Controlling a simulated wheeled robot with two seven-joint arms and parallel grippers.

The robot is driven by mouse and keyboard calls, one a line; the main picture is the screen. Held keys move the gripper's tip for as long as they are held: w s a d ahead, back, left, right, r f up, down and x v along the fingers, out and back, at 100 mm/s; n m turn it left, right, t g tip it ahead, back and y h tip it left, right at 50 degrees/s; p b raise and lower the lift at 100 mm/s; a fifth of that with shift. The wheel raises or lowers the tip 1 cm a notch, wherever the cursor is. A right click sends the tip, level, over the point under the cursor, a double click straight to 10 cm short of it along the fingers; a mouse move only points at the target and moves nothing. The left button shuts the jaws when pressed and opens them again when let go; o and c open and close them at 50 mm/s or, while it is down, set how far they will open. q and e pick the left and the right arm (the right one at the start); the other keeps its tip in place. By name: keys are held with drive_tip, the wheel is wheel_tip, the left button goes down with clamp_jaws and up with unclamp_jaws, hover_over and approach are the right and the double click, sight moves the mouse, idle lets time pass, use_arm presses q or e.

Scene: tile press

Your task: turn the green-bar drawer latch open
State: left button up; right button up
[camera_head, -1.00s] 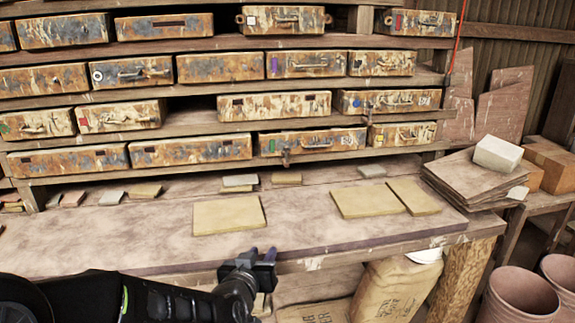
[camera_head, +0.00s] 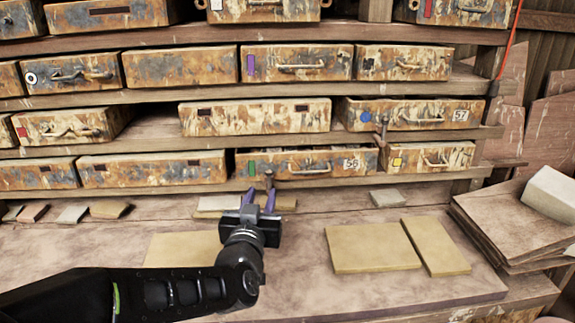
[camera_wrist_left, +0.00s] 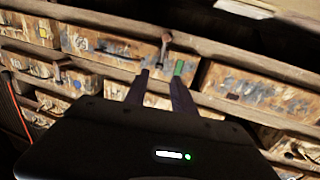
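In the left wrist view, the latch (camera_wrist_left: 165,46) and the green bar (camera_wrist_left: 179,68) show just beyond the spread fingertips (camera_wrist_left: 157,76). I see no contact with the latch. My right gripper is not in view.
A blue-marked drawer (camera_head: 410,113) with its own latch sits above right, and a yellow-marked drawer (camera_head: 428,158) sits to the right. Flat yellow tiles (camera_head: 372,247) lie on the worktable (camera_head: 300,285) below. Stacked boards (camera_head: 500,225) stand at the right.

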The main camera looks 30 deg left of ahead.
sight(268, 176)
use_arm(q)
drive_tip(key=shift+p+x, duration=1.7)
drive_tip(key=shift+x, duration=2.25)
drive_tip(key=shift+r, duration=0.15)
drive_tip(key=shift+c, duration=0.2)
clamp_jaws()
